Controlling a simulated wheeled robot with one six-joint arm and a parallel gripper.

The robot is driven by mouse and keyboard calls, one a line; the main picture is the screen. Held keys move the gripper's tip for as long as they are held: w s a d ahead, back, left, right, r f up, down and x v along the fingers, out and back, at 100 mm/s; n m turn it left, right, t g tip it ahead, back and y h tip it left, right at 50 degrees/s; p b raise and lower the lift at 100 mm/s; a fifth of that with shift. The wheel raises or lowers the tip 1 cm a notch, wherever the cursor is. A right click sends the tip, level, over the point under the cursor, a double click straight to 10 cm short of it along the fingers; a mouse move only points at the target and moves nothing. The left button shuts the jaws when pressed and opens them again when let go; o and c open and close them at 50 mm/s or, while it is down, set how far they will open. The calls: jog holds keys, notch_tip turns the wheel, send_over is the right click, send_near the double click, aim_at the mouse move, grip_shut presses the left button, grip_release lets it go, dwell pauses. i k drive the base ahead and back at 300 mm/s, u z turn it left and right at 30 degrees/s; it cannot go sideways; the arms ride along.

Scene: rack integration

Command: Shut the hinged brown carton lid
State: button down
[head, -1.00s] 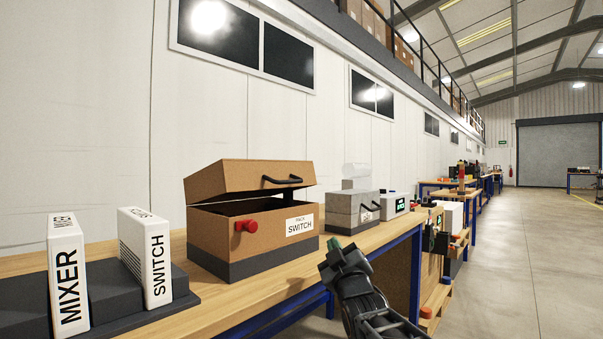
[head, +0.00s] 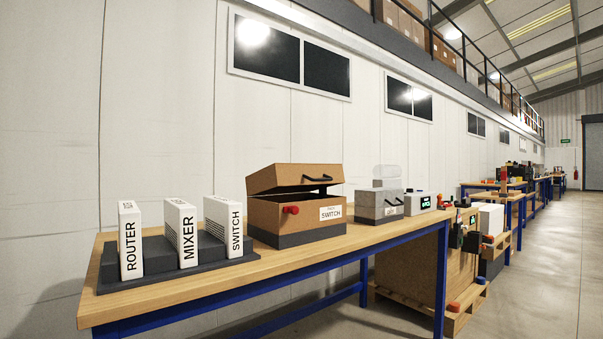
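The brown carton (head: 290,219) stands on the wooden bench, with a dark grey base, a red knob on its front and a white label reading SWITCH. Its hinged lid (head: 296,177) is partly open, with a dark gap between lid and box that is widest at the front. A black handle (head: 318,178) sits on the lid's front face. My gripper is not in this view.
A dark rack with white ROUTER (head: 131,241), MIXER (head: 181,234) and SWITCH (head: 223,227) units stands left of the carton. A grey box (head: 378,204) and a small white device (head: 419,202) stand right of it. The bench front edge (head: 262,274) is clear; open floor lies at right.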

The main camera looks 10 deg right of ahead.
aim_at(276, 178)
jog(key=u, duration=0.4)
jog(key=k, duration=0.85)
jog(key=z, duration=0.45)
jog(key=i, duration=0.6)
jog(key=z, duration=0.75)
jog(key=i, duration=0.9)
jog(key=u, duration=0.85)
jog(key=i, duration=0.65)
jog(key=u, duration=0.7)
